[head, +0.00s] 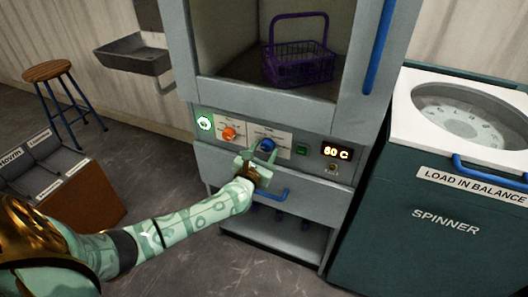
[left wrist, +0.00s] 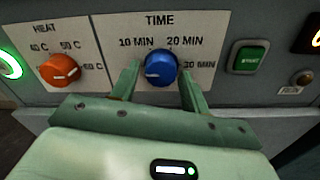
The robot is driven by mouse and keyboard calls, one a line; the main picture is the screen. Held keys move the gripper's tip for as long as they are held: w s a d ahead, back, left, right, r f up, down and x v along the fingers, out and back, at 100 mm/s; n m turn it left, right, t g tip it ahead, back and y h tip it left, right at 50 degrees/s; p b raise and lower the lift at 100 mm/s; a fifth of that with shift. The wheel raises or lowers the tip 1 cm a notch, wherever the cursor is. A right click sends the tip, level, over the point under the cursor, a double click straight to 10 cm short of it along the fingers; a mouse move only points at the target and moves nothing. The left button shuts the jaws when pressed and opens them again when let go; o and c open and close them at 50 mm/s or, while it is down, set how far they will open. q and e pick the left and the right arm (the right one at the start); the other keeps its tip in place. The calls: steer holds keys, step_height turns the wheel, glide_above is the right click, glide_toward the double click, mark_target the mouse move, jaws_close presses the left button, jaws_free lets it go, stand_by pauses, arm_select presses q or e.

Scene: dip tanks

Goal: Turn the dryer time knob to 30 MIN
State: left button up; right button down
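The blue time knob (left wrist: 160,68) sits on the dryer's white TIME label (left wrist: 205,50), marked 10 MIN at upper left, 20 MIN at upper right and 30 MIN at right. A faint light mark shows on the knob, but I cannot tell which label it points to. My left gripper (left wrist: 161,85) is open, one finger on each side of the knob, with a small gap visible on both sides. In the head view my left gripper (head: 257,160) is at the dryer panel, just below the blue knob (head: 268,145). My right gripper is not in view.
The orange heat knob (left wrist: 60,70) is to the left and a green start button (left wrist: 248,58) to the right. A blue drawer handle (head: 270,194) lies below. A purple basket (head: 300,68) is inside the dryer. The spinner (head: 440,225) stands right.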

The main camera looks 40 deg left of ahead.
arm_select(q)
steer(key=c, duration=0.6)
